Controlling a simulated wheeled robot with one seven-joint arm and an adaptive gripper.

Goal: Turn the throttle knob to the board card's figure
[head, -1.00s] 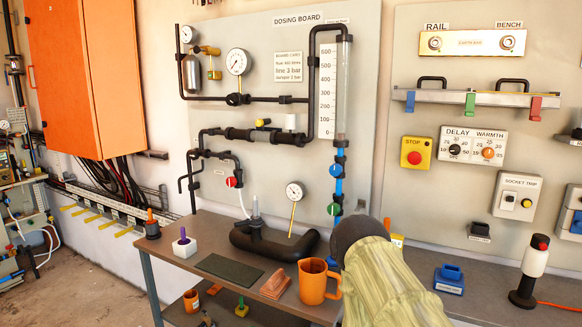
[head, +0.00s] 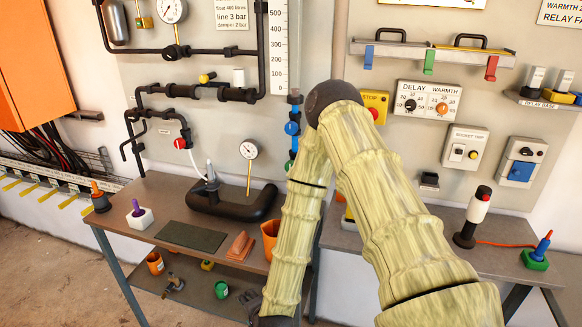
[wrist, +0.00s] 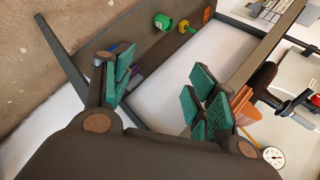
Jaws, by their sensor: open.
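The board card (head: 230,16) is cut off at the top of the head view; it reads float 400 litres, line 3 bar, damper 2 bar. No label marks the throttle knob. My gripper (wrist: 163,84) is open and empty, green pads apart. In the head view it hangs low at the bench front, well below the pipes.
The workbench (head: 170,195) carries a black bent pipe (head: 232,202), a dark mat (head: 190,236), a white block with purple peg (head: 139,216), a terracotta wedge (head: 240,246) and an orange mug (head: 269,232) partly behind my arm. Cups stand on the lower shelf. Switch panels (head: 428,99) are right.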

